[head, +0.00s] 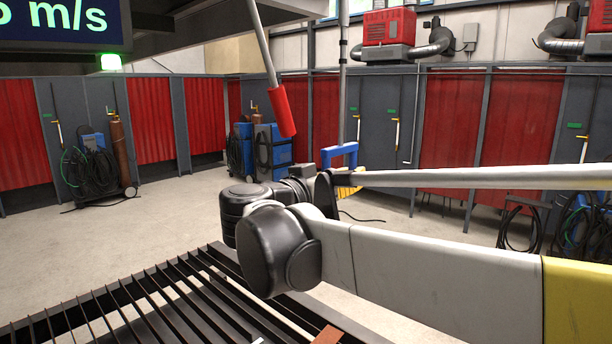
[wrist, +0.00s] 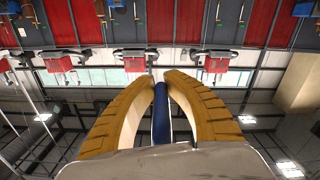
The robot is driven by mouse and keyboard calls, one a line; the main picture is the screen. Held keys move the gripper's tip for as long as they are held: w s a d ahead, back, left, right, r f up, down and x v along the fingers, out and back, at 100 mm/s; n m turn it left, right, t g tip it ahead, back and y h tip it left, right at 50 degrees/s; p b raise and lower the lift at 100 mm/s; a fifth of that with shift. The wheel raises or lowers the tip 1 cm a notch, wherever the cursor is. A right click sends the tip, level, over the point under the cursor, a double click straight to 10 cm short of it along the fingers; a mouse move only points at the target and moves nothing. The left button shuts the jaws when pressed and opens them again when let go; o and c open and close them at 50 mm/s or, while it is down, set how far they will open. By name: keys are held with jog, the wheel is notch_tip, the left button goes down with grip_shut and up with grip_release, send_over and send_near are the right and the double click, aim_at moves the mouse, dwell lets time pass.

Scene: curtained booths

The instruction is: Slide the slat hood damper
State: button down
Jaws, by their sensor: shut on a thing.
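A blue handle (head: 338,152) shaped like an upside-down U shows near the middle of the head view, just above my wrist. A thin grey upright rod (head: 343,85) rises above it; I cannot tell whether they join. My gripper (head: 351,184) has yellow fingers, mostly hidden behind my arm in the head view. In the wrist view, the ribbed fingers of my gripper (wrist: 162,84) close around a dark blue bar (wrist: 160,118) of the handle. The slatted hood and its damper plate are not clearly seen.
A red grip (head: 282,110) hangs on a grey rod left of the blue handle. A green-lit display (head: 65,20) is at the upper left. A slatted bench (head: 150,300) lies in front below. Red-curtained booths (head: 445,130) line the back; open floor lies between.

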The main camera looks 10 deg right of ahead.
aim_at(351, 156)
notch_tip(351, 156, up, 5)
jog(key=shift+f+p, duration=0.2)
jog(key=shift+p, duration=1.05)
jog(key=shift+f, duration=0.1)
jog(key=c, duration=1.4)
grip_release()
jog(key=shift+w+a, duration=0.1)
jog(key=shift+f, duration=0.15)
